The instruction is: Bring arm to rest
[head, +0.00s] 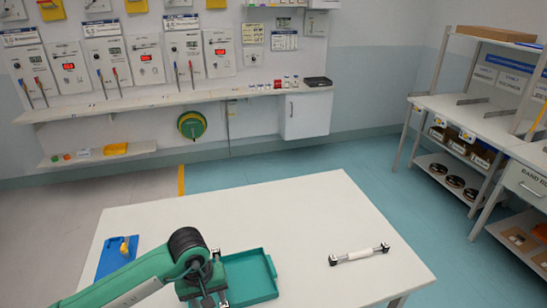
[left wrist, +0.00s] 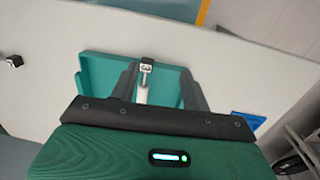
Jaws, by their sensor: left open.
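My left arm comes in from the left in the head view, with its gripper (head: 210,294) low over the left part of a green tray (head: 262,285). In the left wrist view the gripper (left wrist: 160,74) is open, its two dark fingers over the tray (left wrist: 90,62). A white rod with a metal end (left wrist: 144,92) shows between the fingers, apparently in the tray; its lower part is hidden by the gripper body. I cannot tell whether the fingers touch it. My right gripper is not in view.
The tray is on a white table (head: 300,210). A second white rod with dark ends (head: 360,254) lies to the right. A blue mat (head: 108,262) with a yellow item lies left, near my arm. Wall shelves stand behind; a workbench (head: 465,118) stands right. The table's middle is clear.

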